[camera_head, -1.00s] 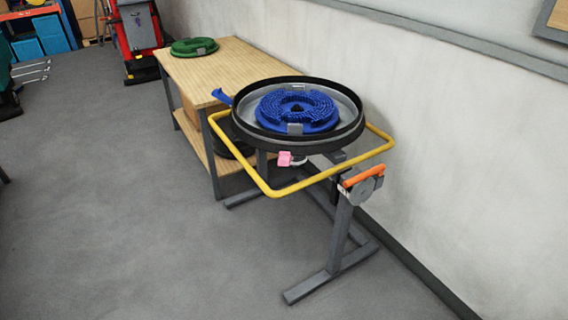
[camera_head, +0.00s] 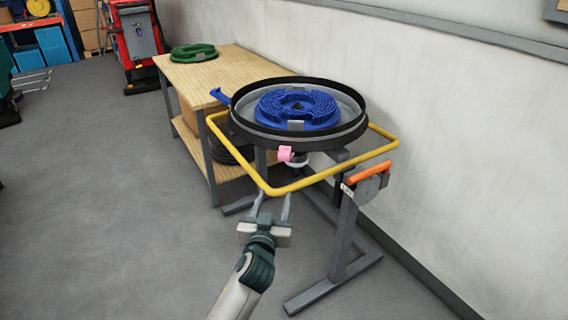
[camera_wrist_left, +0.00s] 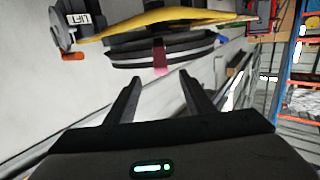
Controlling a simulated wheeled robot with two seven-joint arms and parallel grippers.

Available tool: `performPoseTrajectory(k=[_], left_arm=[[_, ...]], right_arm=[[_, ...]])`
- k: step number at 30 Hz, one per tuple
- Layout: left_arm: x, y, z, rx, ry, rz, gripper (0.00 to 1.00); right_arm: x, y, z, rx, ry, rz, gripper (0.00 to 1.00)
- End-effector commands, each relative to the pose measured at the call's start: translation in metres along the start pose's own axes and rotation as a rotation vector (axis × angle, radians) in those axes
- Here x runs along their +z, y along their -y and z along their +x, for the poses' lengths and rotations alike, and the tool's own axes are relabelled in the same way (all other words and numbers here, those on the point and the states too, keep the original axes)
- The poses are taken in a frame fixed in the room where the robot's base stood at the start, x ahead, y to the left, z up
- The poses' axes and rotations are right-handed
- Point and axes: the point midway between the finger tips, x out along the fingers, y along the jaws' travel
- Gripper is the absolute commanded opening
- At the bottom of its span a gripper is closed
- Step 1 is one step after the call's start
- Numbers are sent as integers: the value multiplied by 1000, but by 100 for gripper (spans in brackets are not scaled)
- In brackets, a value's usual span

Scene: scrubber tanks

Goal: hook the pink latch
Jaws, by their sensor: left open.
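The pink latch (camera_head: 285,153) is a small block on the near underside of the round black-rimmed tank (camera_head: 300,139). It also shows in the left wrist view (camera_wrist_left: 160,58), below the tank rim, which appears upside down there. My left gripper (camera_head: 272,194) is open and empty, in front of and below the latch, with its fingertips by the front bar of the yellow frame (camera_head: 330,174). In the left wrist view its two fingers (camera_wrist_left: 157,77) point toward the latch, with a gap between. My right gripper is not in view.
The yellow frame surrounds the tank on a grey stand (camera_head: 342,235) with an orange handle (camera_head: 368,171) at right. A blue brush (camera_head: 297,107) lies in the tank. A wooden table (camera_head: 225,68) with a green brush (camera_head: 193,52) stands behind left.

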Motion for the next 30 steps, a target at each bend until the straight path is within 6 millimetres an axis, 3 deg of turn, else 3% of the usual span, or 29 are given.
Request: performPoseTrajectory(k=[1, 4, 19, 30], left_arm=[[-13, -1, 1, -2, -26, -6, 48], [-24, -2, 1, -4, -46, -12, 48], [-26, -2, 7, -3, -47, -12, 48], [-28, -2, 50, -3, -47, -10, 48]], right_arm=[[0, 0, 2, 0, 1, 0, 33], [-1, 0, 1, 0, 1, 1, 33], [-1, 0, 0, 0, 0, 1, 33], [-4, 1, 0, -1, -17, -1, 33]])
